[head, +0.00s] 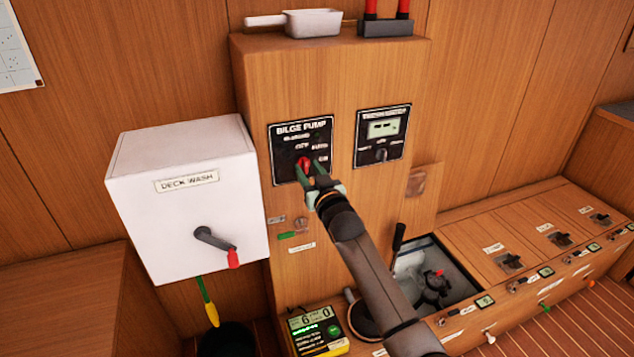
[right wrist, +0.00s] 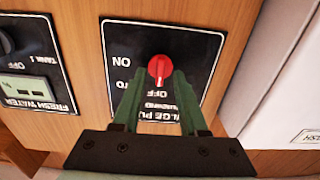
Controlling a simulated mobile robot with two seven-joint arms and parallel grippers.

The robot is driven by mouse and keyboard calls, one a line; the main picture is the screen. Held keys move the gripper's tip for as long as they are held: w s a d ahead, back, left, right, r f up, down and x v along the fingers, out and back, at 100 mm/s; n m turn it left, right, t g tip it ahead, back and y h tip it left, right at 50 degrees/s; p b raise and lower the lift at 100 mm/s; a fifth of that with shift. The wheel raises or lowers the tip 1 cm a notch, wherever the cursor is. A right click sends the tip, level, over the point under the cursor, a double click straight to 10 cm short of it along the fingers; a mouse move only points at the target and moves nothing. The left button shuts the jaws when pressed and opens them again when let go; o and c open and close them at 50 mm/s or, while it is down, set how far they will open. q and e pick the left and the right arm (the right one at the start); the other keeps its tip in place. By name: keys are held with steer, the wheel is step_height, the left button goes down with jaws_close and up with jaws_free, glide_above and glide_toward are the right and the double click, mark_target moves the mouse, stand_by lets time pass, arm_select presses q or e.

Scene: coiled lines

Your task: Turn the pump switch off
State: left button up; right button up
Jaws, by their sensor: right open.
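The pump switch is a red rotary knob (head: 304,163) on the black BILGE PUMP panel (head: 284,168), on the front of the wooden cabinet. The panel has OFF, AUTO and ON positions. In the right wrist view the panel is upside down and the red knob (right wrist: 160,69) sits just beyond my fingertips. My left gripper is not in view.
A white DECK WASH box (head: 180,215) with a red-tipped lever stands left of the panel. A fresh water panel (head: 382,136) is on the right. A yellow-green meter (head: 317,333) and an open hatch (head: 440,275) lie below. A white scoop (head: 315,23) sits on top.

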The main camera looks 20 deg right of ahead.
steer(key=s, duration=1.2)
steer(key=shift+d, duration=0.2)
